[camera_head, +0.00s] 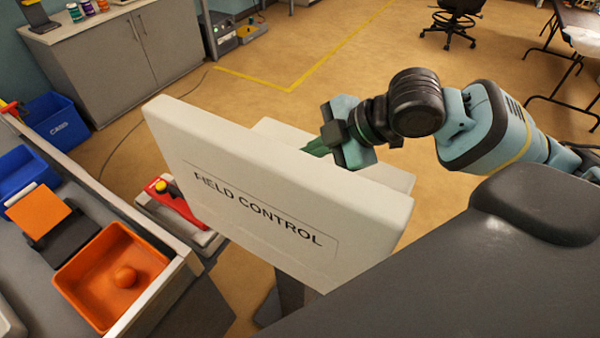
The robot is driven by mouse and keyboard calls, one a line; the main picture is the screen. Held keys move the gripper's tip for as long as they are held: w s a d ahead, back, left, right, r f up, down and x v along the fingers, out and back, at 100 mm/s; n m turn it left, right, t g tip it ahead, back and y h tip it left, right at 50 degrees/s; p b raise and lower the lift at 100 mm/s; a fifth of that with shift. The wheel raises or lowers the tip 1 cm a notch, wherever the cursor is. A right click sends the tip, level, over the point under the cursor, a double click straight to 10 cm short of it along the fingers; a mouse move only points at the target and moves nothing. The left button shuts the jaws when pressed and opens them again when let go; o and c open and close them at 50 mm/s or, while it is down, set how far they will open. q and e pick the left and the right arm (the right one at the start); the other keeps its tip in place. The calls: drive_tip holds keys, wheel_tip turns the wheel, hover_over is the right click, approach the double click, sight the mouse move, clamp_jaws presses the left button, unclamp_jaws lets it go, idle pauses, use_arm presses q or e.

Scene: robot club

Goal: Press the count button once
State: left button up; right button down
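A white box-like panel (240,165) marked "FIELD CONTROL" stands in the middle, its lettered side facing me. A second white part (290,131) shows behind its top edge. I see no button marked count; the panel's far side is hidden. My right gripper (318,147) reaches in from the right, behind the panel's top edge. Its green finger part points left, and the tips are partly hidden, so I cannot tell whether it is open, shut or touching anything. My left gripper is not in view.
A red device with a yellow knob (162,186) sits left of the panel. A table at left holds an orange tray (75,283) with an orange ball (125,277). A grey cabinet (125,55) stands behind. Open floor lies beyond the panel.

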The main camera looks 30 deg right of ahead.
drive_tip(key=shift+f, duration=1.05)
idle(0.7)
drive_tip(key=shift+f, duration=0.1)
idle(0.6)
drive_tip(key=shift+f, duration=0.35)
drive_tip(key=shift+f, duration=0.15)
idle(0.4)
